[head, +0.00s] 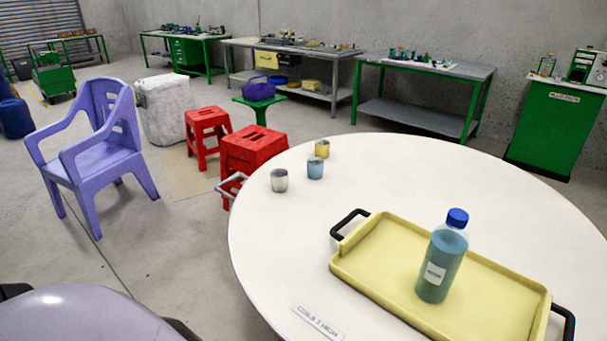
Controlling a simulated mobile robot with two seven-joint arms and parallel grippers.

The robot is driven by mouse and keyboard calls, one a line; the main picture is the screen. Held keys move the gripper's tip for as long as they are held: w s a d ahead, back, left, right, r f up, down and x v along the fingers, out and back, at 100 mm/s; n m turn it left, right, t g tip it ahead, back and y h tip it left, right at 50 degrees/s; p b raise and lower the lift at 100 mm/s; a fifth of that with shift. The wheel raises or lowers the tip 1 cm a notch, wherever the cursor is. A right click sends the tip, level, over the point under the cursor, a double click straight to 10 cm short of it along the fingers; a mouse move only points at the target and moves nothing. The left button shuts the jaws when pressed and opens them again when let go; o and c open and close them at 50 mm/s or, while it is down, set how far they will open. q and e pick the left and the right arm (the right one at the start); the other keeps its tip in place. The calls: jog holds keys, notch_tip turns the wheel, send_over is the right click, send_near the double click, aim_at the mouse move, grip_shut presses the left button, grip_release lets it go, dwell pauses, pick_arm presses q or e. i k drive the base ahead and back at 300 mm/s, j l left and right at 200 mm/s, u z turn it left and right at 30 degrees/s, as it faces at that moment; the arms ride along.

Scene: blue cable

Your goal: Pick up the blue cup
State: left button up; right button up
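The small blue cup (315,168) stands upright on the round white table (400,170), near its far left edge. A grey-white cup (279,180) stands to its left and slightly nearer. A yellow cup (322,148) stands just behind it. The three cups are close together but look apart. Neither of my grippers shows in the head view.
A yellow tray (375,268) with black handles lies at the table's front right. A bottle (440,262) with a blue cap stands on it. A small label (317,321) lies near the front edge. Red stools (252,150) and a purple chair (100,150) stand left of the table.

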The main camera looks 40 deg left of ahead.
aim_at(315, 169)
jog(key=k+z, duration=0.15)
jog(key=k, duration=0.5)
jog(key=z, duration=2.45)
jog(key=k+j+z, duration=0.35)
jog(key=z, duration=0.15)
jog(key=k+j, duration=0.15)
jog(key=k, duration=0.35)
jog(key=k+j, duration=0.2)
jog(key=k, duration=0.25)
jog(key=k+j+z, duration=0.1)
jog(key=k, duration=0.4)
